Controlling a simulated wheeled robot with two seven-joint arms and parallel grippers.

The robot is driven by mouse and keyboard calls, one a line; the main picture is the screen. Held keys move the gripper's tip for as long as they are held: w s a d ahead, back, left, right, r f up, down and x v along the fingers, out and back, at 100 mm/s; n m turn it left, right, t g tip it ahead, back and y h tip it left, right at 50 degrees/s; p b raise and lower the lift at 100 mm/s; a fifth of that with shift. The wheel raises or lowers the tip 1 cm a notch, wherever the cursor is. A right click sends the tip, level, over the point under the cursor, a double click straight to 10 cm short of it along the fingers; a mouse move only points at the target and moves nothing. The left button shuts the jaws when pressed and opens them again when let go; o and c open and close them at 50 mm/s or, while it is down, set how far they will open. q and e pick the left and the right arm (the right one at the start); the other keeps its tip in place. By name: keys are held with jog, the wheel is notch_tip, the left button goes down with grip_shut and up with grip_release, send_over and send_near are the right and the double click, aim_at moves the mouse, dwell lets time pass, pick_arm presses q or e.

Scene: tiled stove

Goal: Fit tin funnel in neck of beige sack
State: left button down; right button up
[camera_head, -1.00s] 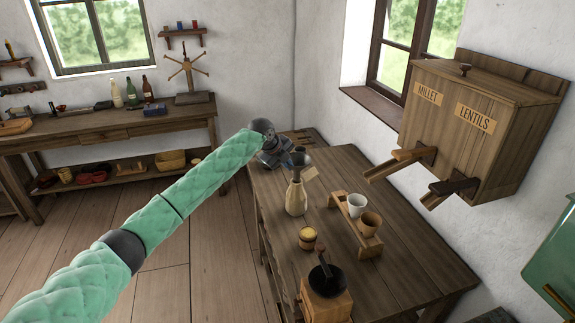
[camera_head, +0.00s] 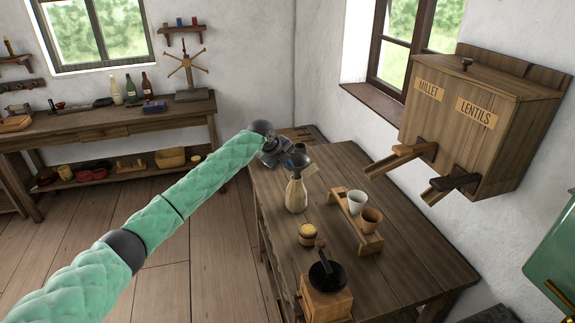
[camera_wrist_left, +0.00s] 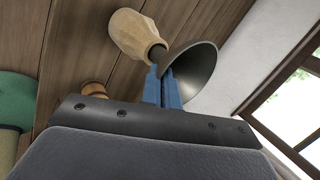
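The beige sack (camera_head: 296,196) stands upright on the wooden table, and its open neck shows in the left wrist view (camera_wrist_left: 140,35). The grey tin funnel (camera_head: 301,160) is at the sack's top, its wide cone facing up. In the left wrist view the cone (camera_wrist_left: 200,72) is beside my fingers, and its dark spout end is at the sack's mouth; I cannot tell how deep it reaches. My left gripper (camera_head: 284,157) comes from the far left side of the table. Its blue fingers (camera_wrist_left: 163,88) are close together on the funnel. My right gripper is out of view.
A wooden rack (camera_head: 368,245) with a white cup (camera_head: 356,202) and a brown cup (camera_head: 371,221) stands right of the sack. A small pot (camera_head: 308,234) and a grinder (camera_head: 327,290) are nearer. The millet and lentils dispenser (camera_head: 480,125) hangs on the right wall.

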pick_arm(q)
jog(key=shift+f+b, duration=0.6)
jog(key=shift+f, duration=0.85)
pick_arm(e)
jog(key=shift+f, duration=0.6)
pick_arm(q)
jog(key=c, duration=1.6)
grip_release()
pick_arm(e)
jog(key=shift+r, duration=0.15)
